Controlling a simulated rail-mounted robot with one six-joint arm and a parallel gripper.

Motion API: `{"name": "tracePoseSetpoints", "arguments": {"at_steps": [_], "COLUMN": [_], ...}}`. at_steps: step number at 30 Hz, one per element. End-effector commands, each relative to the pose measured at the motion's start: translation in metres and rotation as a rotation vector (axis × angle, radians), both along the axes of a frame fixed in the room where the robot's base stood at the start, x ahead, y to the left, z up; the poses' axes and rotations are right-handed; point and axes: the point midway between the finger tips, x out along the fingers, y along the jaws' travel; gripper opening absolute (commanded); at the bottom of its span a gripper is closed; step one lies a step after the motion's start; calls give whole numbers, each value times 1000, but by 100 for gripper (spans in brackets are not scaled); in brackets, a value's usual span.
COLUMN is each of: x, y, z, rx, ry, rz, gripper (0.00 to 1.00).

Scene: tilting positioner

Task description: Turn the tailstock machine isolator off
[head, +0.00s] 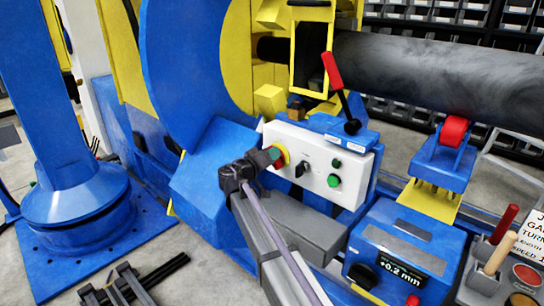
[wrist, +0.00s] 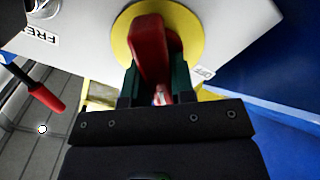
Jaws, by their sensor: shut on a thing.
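The isolator is a red handle (wrist: 150,48) on a round yellow plate (wrist: 196,38), set on the face of a white control box (head: 308,166). In the head view the yellow plate (head: 284,152) shows at the box's left end, with the handle mostly hidden by my gripper (head: 272,157). In the wrist view the dark green fingers of my gripper (wrist: 157,88) stand either side of the handle and are shut on it.
The box also carries a black selector knob (head: 301,168) and green buttons (head: 334,181). A red-handled lever (head: 333,72) rises behind it. A blue unit reading +0.2 mm (head: 405,250) stands to the right. A large blue column (head: 70,190) stands at left.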

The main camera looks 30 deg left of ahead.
Motion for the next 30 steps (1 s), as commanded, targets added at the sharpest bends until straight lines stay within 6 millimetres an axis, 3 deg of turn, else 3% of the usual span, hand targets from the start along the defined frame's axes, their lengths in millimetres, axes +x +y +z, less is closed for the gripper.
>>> {"name": "tracePoseSetpoints", "arguments": {"at_steps": [18,30], "x": [0,0], "y": [3,4], "z": [-7,-9], "rx": [-554,-777], "ry": [136,190], "rz": [0,0], "gripper": [0,0]}}
